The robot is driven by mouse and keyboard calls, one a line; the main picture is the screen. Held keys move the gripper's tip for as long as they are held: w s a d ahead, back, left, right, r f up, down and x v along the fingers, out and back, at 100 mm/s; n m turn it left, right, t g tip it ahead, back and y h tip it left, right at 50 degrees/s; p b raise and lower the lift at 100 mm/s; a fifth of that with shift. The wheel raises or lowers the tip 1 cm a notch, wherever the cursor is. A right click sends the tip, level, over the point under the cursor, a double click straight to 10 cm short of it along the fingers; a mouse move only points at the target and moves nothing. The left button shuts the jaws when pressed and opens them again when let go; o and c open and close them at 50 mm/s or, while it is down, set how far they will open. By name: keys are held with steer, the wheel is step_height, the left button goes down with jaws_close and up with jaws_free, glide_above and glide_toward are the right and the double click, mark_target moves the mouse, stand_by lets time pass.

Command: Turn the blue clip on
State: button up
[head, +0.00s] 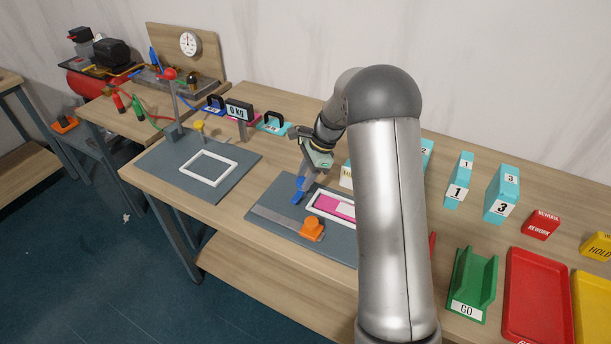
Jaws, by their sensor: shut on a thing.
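A blue clip (298,197) stands over the dark grey mat (258,202), at the left end of a white frame (314,206) that has a pink strip (336,209) in it. My gripper (307,172) points down and is shut on the clip's upper part. The fingertips and the clip are small here, and I cannot tell whether the clip touches the mat or the frame. My arm hides the right end of the frame and mat.
An orange block (312,230) sits on a grey bar (272,219) in front of the frame. Left is another grey mat (165,172) with an empty white frame (209,151). Numbered cyan blocks (501,194), a green GO tray (474,277) and a red tray (538,290) are right.

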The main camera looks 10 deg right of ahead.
steer(key=shift+n, duration=0.3)
steer(key=n, duration=0.1)
steer(key=n+g, duration=0.1)
steer(key=n, duration=0.1)
steer(key=shift+w+n+g, duration=0.2)
steer(key=shift+n+g, duration=0.1)
steer(key=n, duration=0.2)
steer(key=n+g+h, duration=0.1)
steer(key=n, duration=0.1)
steer(key=shift+w+a+n+h, duration=0.15)
steer(key=shift+n+h, duration=0.15)
steer(key=n, duration=0.2)
steer(key=n+g+h, duration=0.1)
steer(key=n, duration=0.1)
steer(key=shift+w+a+n, duration=0.1)
steer(key=shift+a+n, duration=0.05)
steer(key=shift+n, duration=0.15)
steer(key=shift+a+r+n+g+h, duration=0.15)
steer(key=shift+n+h, duration=0.4)
steer(key=shift+n, duration=0.55)
steer(key=shift+f+n+g+h, duration=0.15)
steer(key=shift+n+h, duration=0.4)
steer(key=shift+n, duration=0.55)
steer(key=shift+r, duration=0.1)
steer(key=o, duration=1)
